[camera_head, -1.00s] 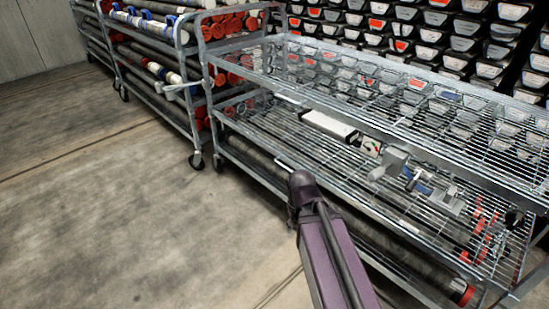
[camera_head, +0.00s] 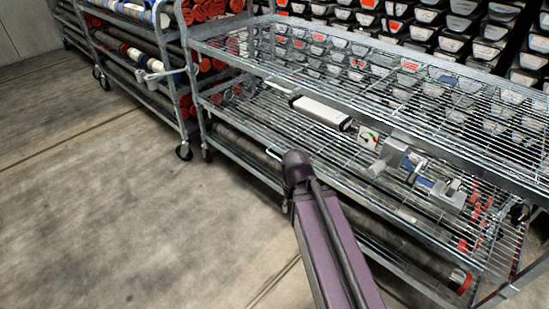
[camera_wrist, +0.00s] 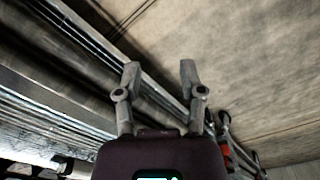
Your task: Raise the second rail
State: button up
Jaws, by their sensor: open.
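The near wire-shelf cart (camera_head: 205,155) has grey metal rails along its shelf edges; its upper front rail (camera_head: 420,135) runs slantwise across the head view. Which rail is the second one, I cannot tell. My arm reaches up from the bottom of the head view to the cart's lower front side, where my gripper's fingers are hidden or too small to tell. In the wrist view my gripper (camera_wrist: 160,78) has two grey fingers spread apart, with nothing visible between them. Long blurred metal rails (camera_wrist: 50,100) pass behind and left of the fingers; contact is not visible.
A white device (camera_head: 322,110) and grey tools (camera_head: 400,155) lie on the near cart. Stacked bins fill the back. The concrete floor (camera_head: 90,200) at left is clear.

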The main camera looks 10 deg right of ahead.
jog(key=w+f+n+t+h+b, duration=0.1)
jog(key=w+f+n+h+b, duration=0.1)
jog(key=w+f+h+b, duration=0.35)
jog(key=n+t+h+b, duration=0.5)
jog(key=t+h+b, duration=0.25)
jog(key=b, duration=0.45)
send_near(276, 157)
jog(key=s+a, duration=0.2)
jog(key=shift+a+r+t, duration=0.2)
jog(key=shift+a+t, duration=0.15)
jog(key=shift+d, duration=0.1)
jog(key=b+x, duration=0.1)
jog(key=x, duration=0.5)
jog(key=b+x, duration=0.1)
jog(key=x, duration=0.6)
jog(key=shift+w+d+f+b, duration=0.2)
jog(key=shift+f+b, duration=0.1)
grip_shut()
